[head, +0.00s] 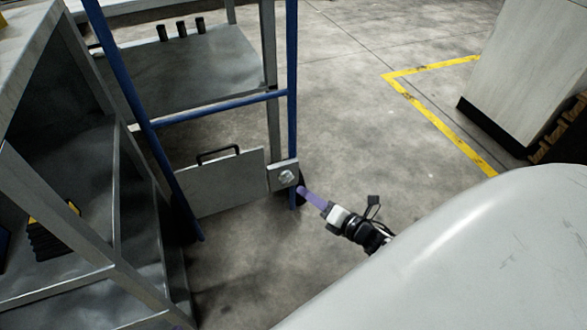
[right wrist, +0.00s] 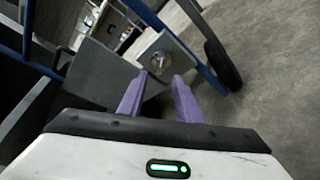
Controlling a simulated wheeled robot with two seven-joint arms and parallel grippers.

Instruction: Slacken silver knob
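The silver knob (head: 286,177) sits on a small grey plate (head: 274,184) low on the blue-framed cart, beside a grey panel with a black handle. In the right wrist view the knob (right wrist: 158,61) is ahead of the fingertips. My right gripper (head: 303,190) has purple fingers that point at the knob from the right. In the right wrist view the right gripper (right wrist: 162,78) is open, with a gap between its fingertips and nothing held. The fingertips are close to the knob; I cannot tell if they touch it. My left gripper is not in view.
The grey panel (head: 224,182) hangs left of the knob, within the blue frame (head: 292,60). A dark wheel (right wrist: 222,66) is right of the knob. Metal shelving (head: 85,170) stands at the left. Open concrete floor lies to the right, with a yellow line (head: 440,125).

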